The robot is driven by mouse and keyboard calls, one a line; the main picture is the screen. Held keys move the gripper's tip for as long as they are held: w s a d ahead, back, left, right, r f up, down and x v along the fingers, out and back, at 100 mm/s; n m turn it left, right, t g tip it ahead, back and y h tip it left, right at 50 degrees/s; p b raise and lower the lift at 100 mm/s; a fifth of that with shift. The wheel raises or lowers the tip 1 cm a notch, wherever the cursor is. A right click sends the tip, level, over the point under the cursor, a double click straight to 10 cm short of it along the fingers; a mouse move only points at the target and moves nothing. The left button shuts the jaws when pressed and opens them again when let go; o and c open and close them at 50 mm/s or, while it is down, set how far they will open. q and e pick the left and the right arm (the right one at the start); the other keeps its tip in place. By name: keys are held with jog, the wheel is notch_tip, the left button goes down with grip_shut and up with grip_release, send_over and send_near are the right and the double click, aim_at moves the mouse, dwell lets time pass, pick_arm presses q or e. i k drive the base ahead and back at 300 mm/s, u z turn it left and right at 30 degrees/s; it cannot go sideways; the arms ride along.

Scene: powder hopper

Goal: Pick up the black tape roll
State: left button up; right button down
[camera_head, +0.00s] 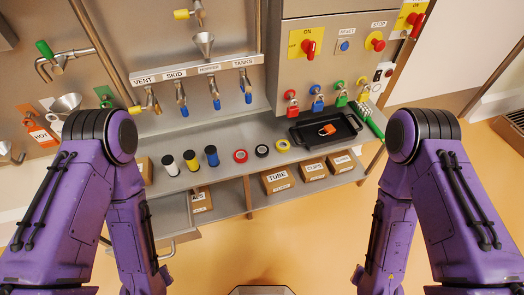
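The black tape roll (262,151) lies flat on the grey metal shelf (226,176) below the panel. It is in the middle of a row, between a red tape roll (240,156) on its left and a yellow tape roll (283,146) on its right. It stands apart from both, and nothing covers it. My two purple arms hang down at the left and right sides of the picture, well away from the roll. I see neither gripper's fingers in this view.
A black tray (325,141) holding an orange item lies to the right. Valve handles and padlocks hang above the shelf. Labelled cardboard boxes (278,180) sit below it. The floor in front is clear.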

aim_at(264, 146)
jog(key=k, duration=0.55)
jog(key=z, duration=0.7)
jog(key=i, duration=0.35)
jog(key=z, duration=0.65)
jog(key=i, duration=0.8)
jog(key=u, duration=0.6)
jog(key=i, duration=0.7)
jog(key=u, duration=0.85)
